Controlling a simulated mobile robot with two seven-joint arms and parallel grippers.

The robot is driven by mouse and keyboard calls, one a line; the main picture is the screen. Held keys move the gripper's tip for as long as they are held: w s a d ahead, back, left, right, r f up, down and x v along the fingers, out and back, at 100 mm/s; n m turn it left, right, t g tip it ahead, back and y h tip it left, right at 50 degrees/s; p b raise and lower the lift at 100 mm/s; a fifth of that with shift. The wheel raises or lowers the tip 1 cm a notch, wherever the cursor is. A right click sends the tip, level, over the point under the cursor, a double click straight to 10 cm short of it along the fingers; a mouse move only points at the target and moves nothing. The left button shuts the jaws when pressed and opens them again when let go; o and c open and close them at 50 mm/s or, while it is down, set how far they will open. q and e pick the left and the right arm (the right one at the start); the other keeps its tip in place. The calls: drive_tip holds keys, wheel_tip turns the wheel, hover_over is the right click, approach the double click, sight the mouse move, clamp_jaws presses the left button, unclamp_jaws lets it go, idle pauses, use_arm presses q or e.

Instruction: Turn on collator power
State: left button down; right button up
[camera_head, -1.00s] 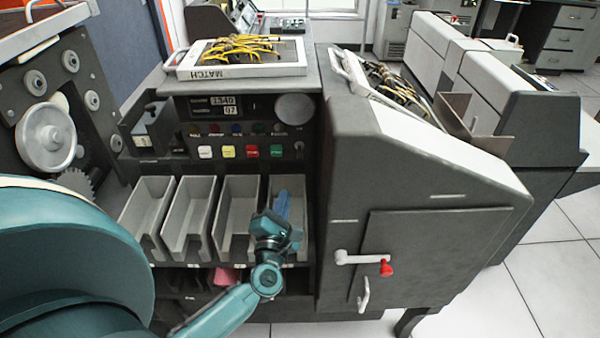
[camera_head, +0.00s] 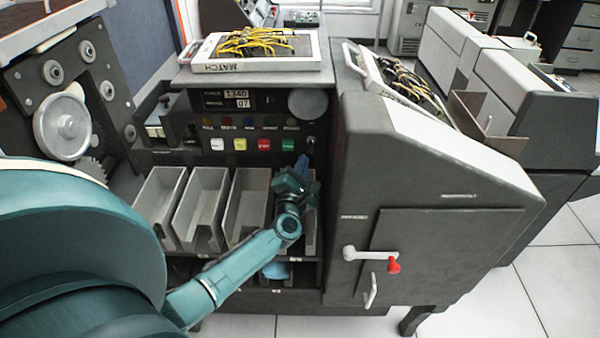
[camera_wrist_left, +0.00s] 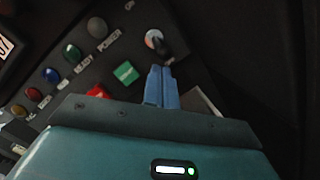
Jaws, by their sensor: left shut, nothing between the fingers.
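The collator (camera_head: 440,170) is a dark grey machine with a control panel at its left front. A small round power switch (camera_head: 311,141) sits at the panel's right edge. In the left wrist view the switch (camera_wrist_left: 154,40) has a pale round plate and a dark lever, beside the word POWER. My left gripper (camera_head: 303,160) is shut and empty, its blue fingers pointing up just below the switch. In the left wrist view the closed fingertips (camera_wrist_left: 161,68) lie just below the dark lever; I cannot tell whether they touch it. My right gripper is not in view.
White, yellow, red and green (camera_head: 288,145) buttons line the panel left of the switch. A MATCH plugboard (camera_head: 222,66) with yellow wires lies on top. A sloped housing (camera_head: 355,140) rises close at the right.

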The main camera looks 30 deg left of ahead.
use_arm(q)
drive_tip(key=shift+r, duration=0.25)
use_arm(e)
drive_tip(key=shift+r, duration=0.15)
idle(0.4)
